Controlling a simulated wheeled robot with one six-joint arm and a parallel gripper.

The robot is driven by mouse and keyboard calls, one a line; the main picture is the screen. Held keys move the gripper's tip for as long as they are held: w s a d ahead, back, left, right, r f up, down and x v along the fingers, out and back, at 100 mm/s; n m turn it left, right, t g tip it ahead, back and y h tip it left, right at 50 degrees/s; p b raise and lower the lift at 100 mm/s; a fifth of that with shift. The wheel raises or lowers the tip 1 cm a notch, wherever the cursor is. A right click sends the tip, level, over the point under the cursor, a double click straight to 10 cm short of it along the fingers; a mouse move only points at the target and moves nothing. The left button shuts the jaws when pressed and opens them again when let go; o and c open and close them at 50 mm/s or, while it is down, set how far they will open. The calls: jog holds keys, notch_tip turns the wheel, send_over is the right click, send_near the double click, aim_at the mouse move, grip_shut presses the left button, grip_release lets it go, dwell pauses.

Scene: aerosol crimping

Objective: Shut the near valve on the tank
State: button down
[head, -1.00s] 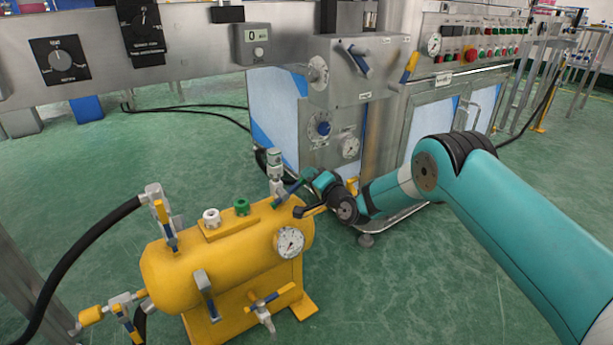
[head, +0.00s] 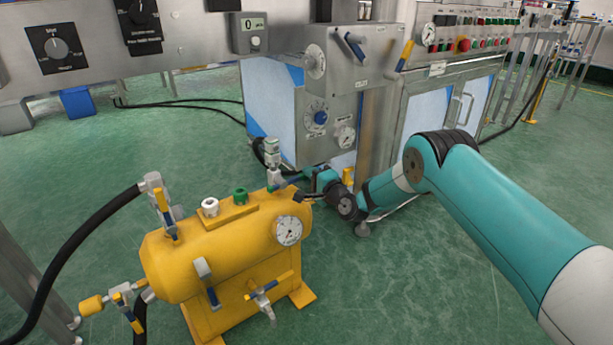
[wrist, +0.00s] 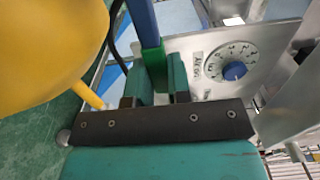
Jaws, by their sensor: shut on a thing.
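The yellow tank (head: 205,247) stands on the floor at lower left in the head view; its rounded yellow side (wrist: 45,50) fills the upper left of the wrist view. A silver valve fitting (head: 273,160) rises at its back right end. My gripper (wrist: 161,84) is beside that end, its two teal fingers shut around a lever with a green section (wrist: 155,62) and a blue length (wrist: 142,20). In the head view the lever and fingers are small and partly hidden, so how the lever joins the valve is unclear.
Other levers are on the tank: a hose valve (head: 164,212), a front lever (head: 206,283), a low front valve (head: 265,291) and a left valve (head: 124,306). A steel machine cabinet (head: 330,100) stands close behind my gripper. Green floor is open at right.

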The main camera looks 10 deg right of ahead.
jog(key=shift+d, duration=0.1)
jog(key=c, duration=1.1)
grip_release()
jog(key=shift+f, duration=0.1)
jog(key=shift+o, duration=0.2)
jog(key=b+v, duration=1.4)
jog(key=v, duration=0.3)
jog(key=shift+d, duration=0.15)
jog(key=shift+s, duration=0.1)
